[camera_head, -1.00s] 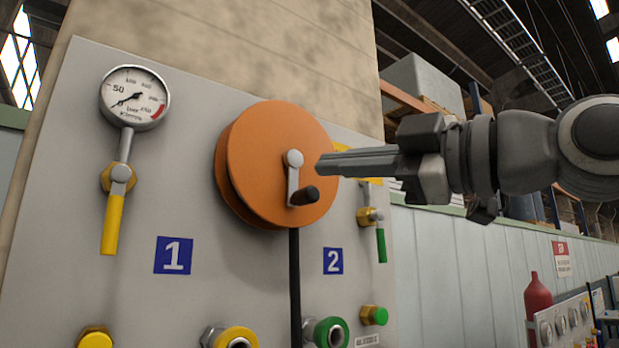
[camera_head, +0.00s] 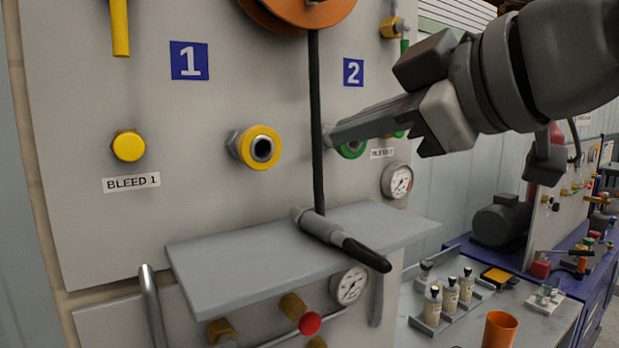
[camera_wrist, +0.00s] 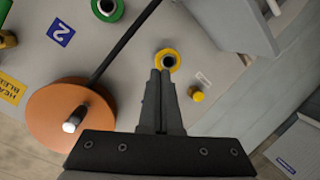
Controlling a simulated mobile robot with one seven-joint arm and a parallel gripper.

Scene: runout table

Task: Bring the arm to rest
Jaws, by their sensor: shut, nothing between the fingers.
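My gripper (camera_head: 332,138) is shut and empty in the head view. Its fingers point left, in front of the panel (camera_head: 85,220), and partly cover the green port (camera_head: 352,150). In the wrist view the shut fingers (camera_wrist: 160,75) end near the yellow port (camera_wrist: 166,60). I cannot tell how far they are from the panel. The orange reel (camera_head: 310,12) is cut off at the top of the head view, and it shows at the left of the wrist view (camera_wrist: 60,115). A black hose (camera_head: 317,110) hangs from it.
A grey shelf (camera_head: 250,270) juts from the panel, with a black-tipped hose end (camera_head: 345,246) over it. Gauges (camera_head: 397,181) and a red knob (camera_head: 310,323) are nearby. At right, a bench holds bottles (camera_head: 450,292) and an orange cup (camera_head: 499,330).

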